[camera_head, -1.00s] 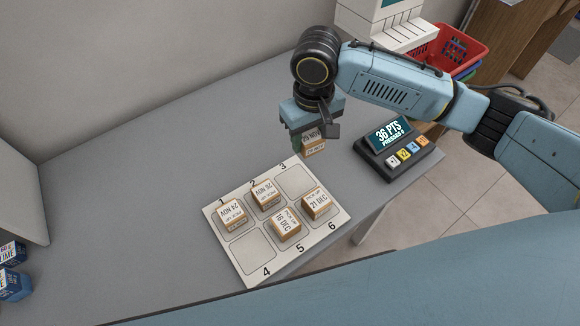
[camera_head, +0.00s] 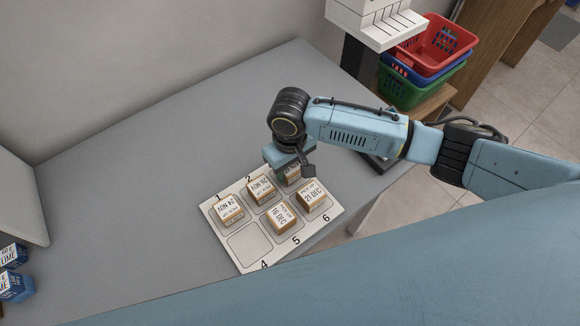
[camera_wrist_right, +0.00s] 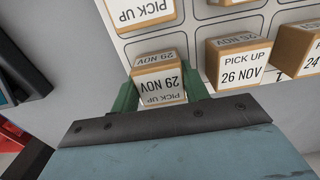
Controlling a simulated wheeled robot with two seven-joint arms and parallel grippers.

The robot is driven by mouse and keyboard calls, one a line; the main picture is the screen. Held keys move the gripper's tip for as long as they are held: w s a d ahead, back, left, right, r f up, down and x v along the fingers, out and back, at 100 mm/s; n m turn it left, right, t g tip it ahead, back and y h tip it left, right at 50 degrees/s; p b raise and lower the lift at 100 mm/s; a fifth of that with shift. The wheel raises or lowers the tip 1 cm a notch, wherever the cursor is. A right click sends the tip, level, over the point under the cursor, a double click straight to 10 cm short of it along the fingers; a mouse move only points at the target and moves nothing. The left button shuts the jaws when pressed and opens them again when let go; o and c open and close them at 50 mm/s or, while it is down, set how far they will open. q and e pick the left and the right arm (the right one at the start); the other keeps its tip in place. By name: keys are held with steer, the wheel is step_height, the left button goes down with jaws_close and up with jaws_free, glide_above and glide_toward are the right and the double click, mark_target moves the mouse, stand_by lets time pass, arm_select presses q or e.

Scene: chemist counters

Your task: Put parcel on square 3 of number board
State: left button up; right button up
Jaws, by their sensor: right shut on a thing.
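The parcel (camera_head: 292,174) is a small tan box with a white label; in the wrist view the label of the parcel (camera_wrist_right: 159,83) reads 29 NOV. My right gripper (camera_head: 291,166) is shut on it, with a green finger on each side. The number board (camera_head: 249,244) is a pale panel of numbered squares. The gripper and parcel are over the square 3 corner, and they hide that square and its number in the head view. I cannot tell whether the parcel touches the board. My left gripper is not in view.
Boxes stand on square 1 (camera_head: 229,209), square 2 (camera_head: 262,188), square 5 (camera_head: 281,217) and square 6 (camera_head: 312,194); square 4 is bare. A dark device (camera_head: 378,163) is partly hidden behind my arm. Blue boxes (camera_head: 14,284) stand far left. The counter (camera_head: 130,190) between is clear.

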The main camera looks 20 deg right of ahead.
steer(key=shift+f, duration=0.2)
steer(key=o, duration=1.1)
step_height(320, 180, up, 12)
steer(key=p, duration=0.2)
steer(key=shift+r, duration=0.15)
steer(key=shift+a, duration=0.1)
